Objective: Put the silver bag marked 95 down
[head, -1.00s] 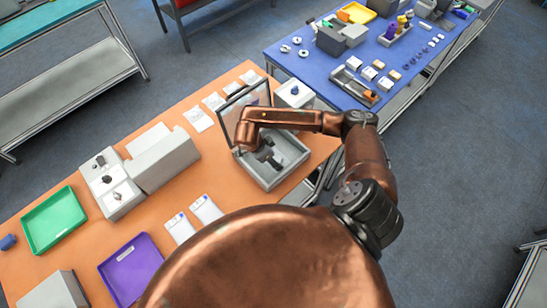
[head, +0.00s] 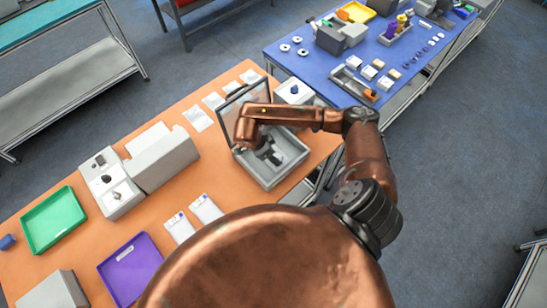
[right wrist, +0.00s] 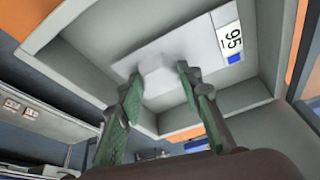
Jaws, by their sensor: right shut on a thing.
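The silver bag marked 95 (right wrist: 215,58) lies in the right wrist view as a pale flat pack inside the grey open box, with a white label reading 95 and a blue patch at its right end. My right gripper (right wrist: 160,76) has its green fingers on either side of the bag's raised middle, shut on it. In the head view my right gripper (head: 268,155) reaches down into the grey box (head: 268,184); the bag is hard to make out there. My left gripper is not in view.
The box's raised transparent lid (head: 240,108) stands behind my arm. The orange table (head: 75,168) also holds a green tray (head: 50,225), a purple tray (head: 130,270), a grey-white machine (head: 160,160) and several small bags. A blue table (head: 300,68) stands beyond.

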